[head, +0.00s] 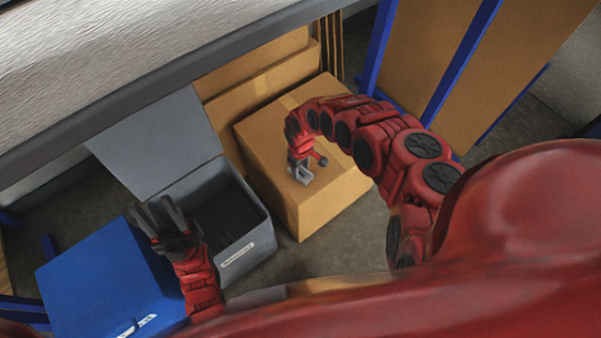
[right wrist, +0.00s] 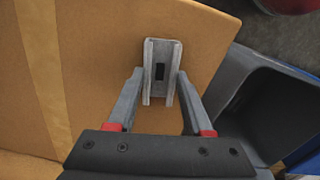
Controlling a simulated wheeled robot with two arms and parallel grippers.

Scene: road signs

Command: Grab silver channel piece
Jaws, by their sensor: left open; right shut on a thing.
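The silver channel piece (right wrist: 162,58) is a short grey U-shaped profile with a dark slot in its middle. It is over the top of a brown cardboard box (right wrist: 100,50), and I cannot tell whether it touches the box. My right gripper (right wrist: 162,82) is shut on it, with one finger at each side of its near end. In the head view my right gripper (head: 300,167) points down over the cardboard box (head: 335,185). My left gripper (head: 160,215) is open and empty, above the edge between a blue lid and a grey bin.
The open grey bin (head: 258,235) has a dark inside and a label on its front. A blue box (head: 95,275) stands to its left. More cardboard boxes (head: 255,85) stand behind. Blue rack posts (head: 460,60) are at the back right, and a grey shelf edge (head: 120,120) runs across the upper left.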

